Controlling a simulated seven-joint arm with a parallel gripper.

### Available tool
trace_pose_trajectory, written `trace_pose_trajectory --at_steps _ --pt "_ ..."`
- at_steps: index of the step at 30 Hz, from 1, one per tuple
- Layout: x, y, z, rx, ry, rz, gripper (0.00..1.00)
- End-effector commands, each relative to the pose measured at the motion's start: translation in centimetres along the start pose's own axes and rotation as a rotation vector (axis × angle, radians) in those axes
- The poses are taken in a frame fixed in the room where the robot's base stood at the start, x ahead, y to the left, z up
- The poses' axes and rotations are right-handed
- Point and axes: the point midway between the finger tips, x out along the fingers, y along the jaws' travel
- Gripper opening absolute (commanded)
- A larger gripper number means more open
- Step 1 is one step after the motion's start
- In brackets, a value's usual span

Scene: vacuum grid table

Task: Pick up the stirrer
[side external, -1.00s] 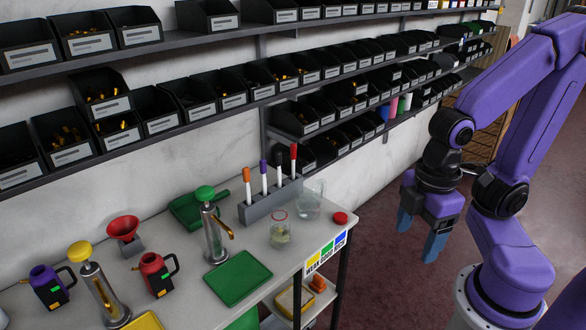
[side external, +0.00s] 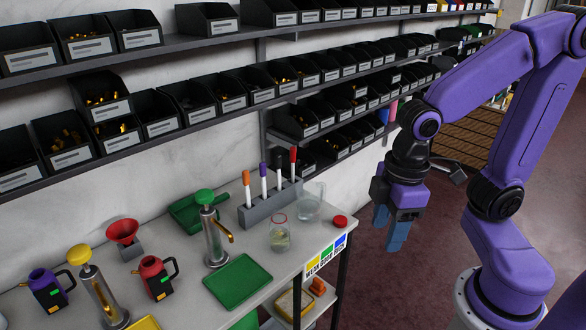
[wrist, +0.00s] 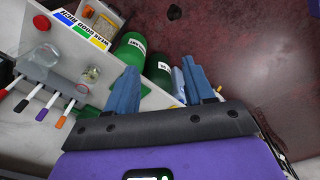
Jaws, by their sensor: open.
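I cannot single out a stirrer for certain. A grey rack (side external: 262,208) on the table holds several upright white sticks with coloured ends: orange (side external: 247,188), purple (side external: 263,178), black (side external: 279,170) and red (side external: 293,163). The rack also shows at the left of the wrist view (wrist: 60,84). A glass jar with a red rim (side external: 280,235) and a clear beaker (side external: 308,205) stand before it; no rod is clear in either. My gripper (side external: 388,228) is open and empty, pointing down, right of the table edge and apart from everything. Its blue fingers also show in the wrist view (wrist: 160,72).
A red lid (side external: 339,222) lies near the table corner. A metal pump bottle with a green top (side external: 215,240), a green tray (side external: 238,279) and a red jug (side external: 156,277) stand further left. Shelves of black bins (side external: 228,92) run along the wall behind.

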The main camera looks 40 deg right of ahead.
Motion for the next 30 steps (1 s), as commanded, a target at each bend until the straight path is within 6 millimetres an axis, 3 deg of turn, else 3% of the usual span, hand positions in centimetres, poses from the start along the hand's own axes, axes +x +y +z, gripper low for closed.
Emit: trace_pose_trajectory --at_steps 6,15,23,30 --pt "-0.6 5.4 -6.4 0.224 0.045 0.031 0.53" --pt "-0.9 14.9 -12.8 0.524 0.107 0.084 0.53" --pt "-0.7 24.7 -15.2 0.784 0.158 0.139 0.53" --pt "-0.2 34.2 -14.6 1.022 0.202 0.200 0.53"
